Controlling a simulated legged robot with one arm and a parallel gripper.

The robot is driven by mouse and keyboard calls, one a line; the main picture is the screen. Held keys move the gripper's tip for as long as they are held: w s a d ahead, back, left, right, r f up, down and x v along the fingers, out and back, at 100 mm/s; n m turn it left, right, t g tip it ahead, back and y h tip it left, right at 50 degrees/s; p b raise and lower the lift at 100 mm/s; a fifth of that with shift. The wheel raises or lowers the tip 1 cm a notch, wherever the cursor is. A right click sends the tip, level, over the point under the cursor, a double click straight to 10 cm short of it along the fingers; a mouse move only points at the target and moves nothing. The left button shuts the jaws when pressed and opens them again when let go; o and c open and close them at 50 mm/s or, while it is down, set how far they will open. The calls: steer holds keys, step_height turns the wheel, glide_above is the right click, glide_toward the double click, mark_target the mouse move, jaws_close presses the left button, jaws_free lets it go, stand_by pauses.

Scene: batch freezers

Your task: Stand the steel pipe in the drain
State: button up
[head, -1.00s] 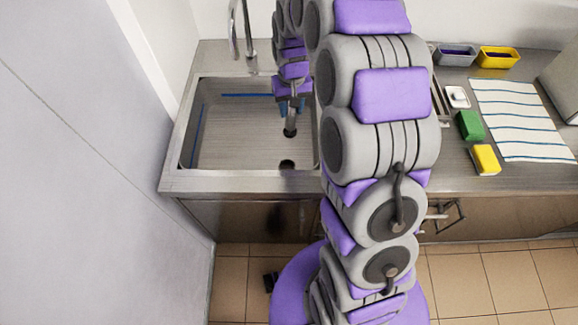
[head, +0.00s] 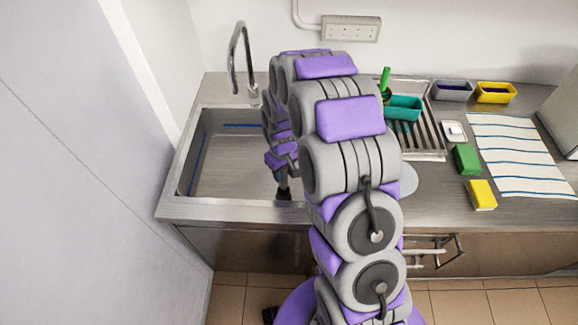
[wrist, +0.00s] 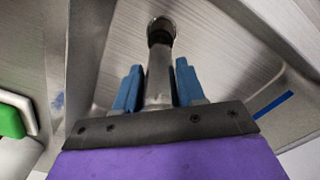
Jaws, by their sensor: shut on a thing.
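The steel pipe (wrist: 158,82) is a grey tube between the two blue fingers of my gripper (wrist: 154,88) in the wrist view. My gripper is shut on it. The pipe's far end points away from the gripper to a dark round part at the top of that view. In the head view the gripper (head: 281,177) is low over the front right of the steel sink (head: 225,165), with the dark lower end of the pipe below it. The drain is not clearly separate from this dark end, so I cannot tell whether the pipe is in it.
A tap (head: 236,60) stands behind the sink. To the right are a ribbed drainer (head: 424,130), a teal container (head: 404,108), a green sponge (head: 467,159), a yellow sponge (head: 482,195) and a striped cloth (head: 515,150). A wall (head: 90,190) closes off the left.

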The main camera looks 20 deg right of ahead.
mark_target(282, 179)
steer(key=a+f+b, duration=0.1)
steer(key=a+f, duration=0.1)
steer(key=f, duration=0.1)
steer(key=shift+a, duration=0.2)
steer(key=d, duration=0.3)
steer(key=shift+s+d+f, duration=0.1)
steer(key=shift+d+f, duration=0.3)
steer(key=shift+c, duration=0.4)
steer(key=shift+a, duration=1.6)
jaws_close()
steer(key=shift+d, duration=1.8)
steer(key=shift+a, duration=1.1)
steer(key=shift+a, duration=0.55)
steer(key=shift+d+p, duration=0.15)
steer(key=shift+p, duration=0.15)
